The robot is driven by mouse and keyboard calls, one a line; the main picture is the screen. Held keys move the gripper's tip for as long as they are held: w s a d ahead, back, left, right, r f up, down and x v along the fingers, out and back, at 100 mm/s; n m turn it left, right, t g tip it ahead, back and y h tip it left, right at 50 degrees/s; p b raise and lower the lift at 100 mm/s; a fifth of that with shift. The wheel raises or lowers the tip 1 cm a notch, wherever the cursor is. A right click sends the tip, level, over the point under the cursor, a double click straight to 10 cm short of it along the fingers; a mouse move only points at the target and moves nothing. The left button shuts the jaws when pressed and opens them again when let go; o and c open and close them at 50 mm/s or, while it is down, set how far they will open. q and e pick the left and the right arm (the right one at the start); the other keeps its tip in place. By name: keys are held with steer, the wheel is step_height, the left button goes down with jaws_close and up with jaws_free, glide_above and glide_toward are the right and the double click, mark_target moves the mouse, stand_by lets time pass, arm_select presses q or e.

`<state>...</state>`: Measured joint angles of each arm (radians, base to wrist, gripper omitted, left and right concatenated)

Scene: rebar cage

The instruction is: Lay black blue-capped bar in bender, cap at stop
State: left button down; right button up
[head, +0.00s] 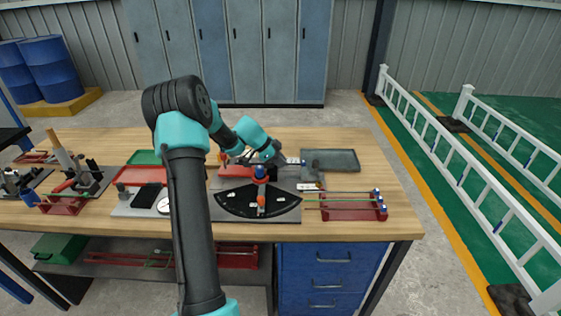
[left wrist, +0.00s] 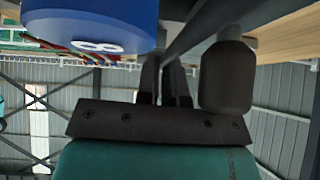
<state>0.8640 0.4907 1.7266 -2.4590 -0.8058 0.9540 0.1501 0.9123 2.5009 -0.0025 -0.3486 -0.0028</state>
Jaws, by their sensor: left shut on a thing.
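My left arm reaches over the bench, and its gripper (head: 274,164) is low behind the bender. In the left wrist view the gripper (left wrist: 166,84) is shut on a thin dark bar (left wrist: 192,32), which runs away between a blue drum (left wrist: 95,22) and a dark round post (left wrist: 228,75). The bar's cap cannot be made out. The bender (head: 240,203) has a black fan-shaped plate with a blue-topped post (head: 260,172). Whether the bar touches the bender or its stop cannot be told. My right gripper is not in view.
A red rack (head: 345,213) with bars stands right of the bender. A grey tray (head: 333,160) lies behind it. A red tray (head: 133,178), a green tray (head: 145,157) and tools occupy the left side. Bare wood shows at the right front.

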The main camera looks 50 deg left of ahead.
arm_select(q)
steer(key=shift+s+d+f, duration=0.1)
steer(key=shift+s+f, duration=0.05)
steer(key=shift+f, duration=0.5)
steer(key=shift+s+d+f, duration=0.1)
steer(key=shift+f, duration=0.55)
steer(key=c, duration=1.2)
jaws_free()
steer(key=shift+s+a+r, duration=0.15)
steer(key=shift+a+r, duration=0.1)
steer(key=shift+r, duration=0.2)
steer(key=v, duration=1.2)
steer(key=w+r+v, duration=0.1)
steer(key=v, duration=0.5)
steer(key=shift+d+r, duration=0.15)
steer(key=shift+r, duration=0.15)
steer(key=shift+r, duration=2.85)
